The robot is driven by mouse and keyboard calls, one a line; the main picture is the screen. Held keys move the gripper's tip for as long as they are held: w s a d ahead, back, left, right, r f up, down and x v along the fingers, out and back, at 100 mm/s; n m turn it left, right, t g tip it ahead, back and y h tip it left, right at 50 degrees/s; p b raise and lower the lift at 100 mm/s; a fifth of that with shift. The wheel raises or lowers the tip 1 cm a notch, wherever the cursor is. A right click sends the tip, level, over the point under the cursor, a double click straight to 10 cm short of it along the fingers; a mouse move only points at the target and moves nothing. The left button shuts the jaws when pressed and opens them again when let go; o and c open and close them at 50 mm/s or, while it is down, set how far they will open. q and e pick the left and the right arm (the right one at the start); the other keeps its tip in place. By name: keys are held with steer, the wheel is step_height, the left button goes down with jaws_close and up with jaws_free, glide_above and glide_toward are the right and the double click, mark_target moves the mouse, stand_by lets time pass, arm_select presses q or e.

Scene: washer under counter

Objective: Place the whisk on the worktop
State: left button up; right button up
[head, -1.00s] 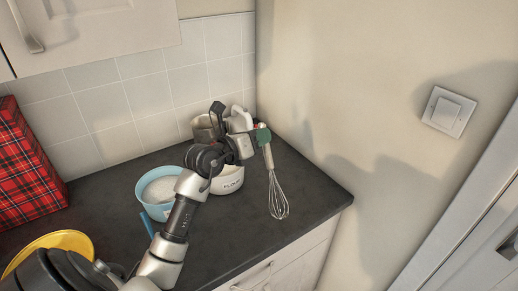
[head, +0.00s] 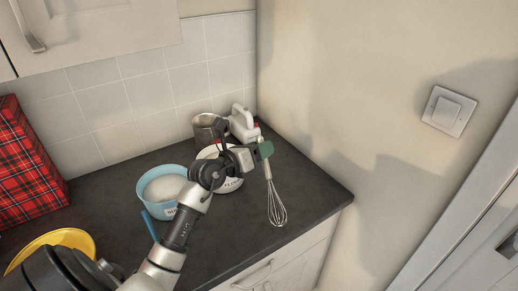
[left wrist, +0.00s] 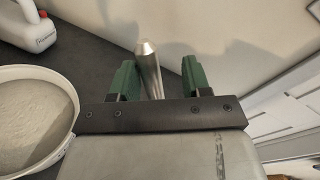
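The whisk (head: 276,205) has a metal handle and wire loops, which point toward the front edge of the dark worktop (head: 245,235) in the head view. I cannot tell whether its wires touch the worktop. My left gripper (head: 265,150) is at the handle end, over the right part of the worktop. In the left wrist view, the handle (left wrist: 150,72) stands between the two green fingers of the left gripper (left wrist: 160,78). It is close to the left finger, with a visible gap to the right finger, so the gripper looks open. My right gripper is not in view.
A wall closes off the right side. A yellow bowl (head: 70,238) and red tartan box (head: 30,165) are at left.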

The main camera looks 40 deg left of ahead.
arm_select(q)
steer(key=b+v, duration=0.2)
steer(key=v, duration=1)
steer(key=shift+r+b, duration=0.2)
steer(key=shift+b, duration=0.2)
